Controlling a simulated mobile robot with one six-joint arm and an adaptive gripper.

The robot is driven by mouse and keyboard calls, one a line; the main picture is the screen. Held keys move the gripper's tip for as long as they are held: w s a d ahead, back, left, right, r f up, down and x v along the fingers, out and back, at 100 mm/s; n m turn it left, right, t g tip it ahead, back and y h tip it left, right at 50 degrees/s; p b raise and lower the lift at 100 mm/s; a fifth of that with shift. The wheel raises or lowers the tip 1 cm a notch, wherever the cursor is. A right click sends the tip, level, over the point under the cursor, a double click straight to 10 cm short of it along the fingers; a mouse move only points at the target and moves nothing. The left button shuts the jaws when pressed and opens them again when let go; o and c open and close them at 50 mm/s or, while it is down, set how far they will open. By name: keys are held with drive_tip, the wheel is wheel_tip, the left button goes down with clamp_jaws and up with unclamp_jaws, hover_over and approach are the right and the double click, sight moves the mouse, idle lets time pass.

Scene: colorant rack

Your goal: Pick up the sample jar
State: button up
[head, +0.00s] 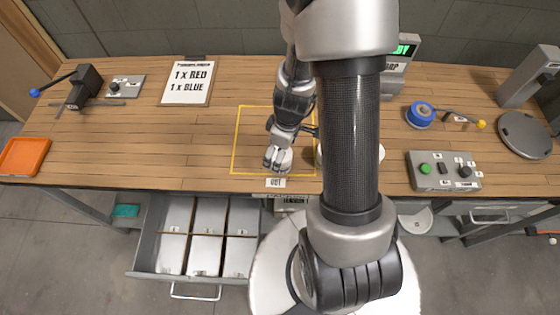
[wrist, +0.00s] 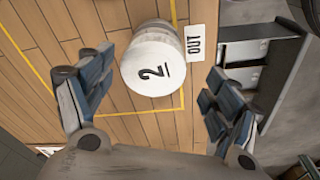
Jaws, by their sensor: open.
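The sample jar (wrist: 152,62) is a white round jar with a "2" on its lid, upright on the wooden bench in the wrist view. It stands inside the yellow-taped outline, close to the edge beside the OUT label (wrist: 195,45). My gripper (wrist: 160,95) is open, with one blue-grey padded finger to each side of the jar and a gap on both sides. In the head view my gripper (head: 278,158) points down near the front of the yellow outline (head: 239,130). There it largely hides the jar.
An open drawer (head: 135,262) with grey bins sticks out below the bench front. A clipboard (head: 188,84) reads 1 x RED, 1 x BLUE. A button box (head: 443,170) and blue-topped device (head: 420,114) stand right; an orange tray (head: 22,155) lies far left.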

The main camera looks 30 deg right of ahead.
drive_tip(key=f+b, duration=0.1)
drive_tip(key=f, duration=0.1)
drive_tip(key=f+b, duration=0.1)
drive_tip(key=f, duration=0.1)
drive_tip(key=w+f+b, duration=0.1)
drive_tip(key=f, duration=0.1)
drive_tip(key=shift+w+f, duration=0.1)
drive_tip(key=shift+f, duration=0.3)
drive_tip(key=shift+r, duration=0.1)
drive_tip(key=shift+c, duration=0.5)
drive_tip(key=c, duration=1.2)
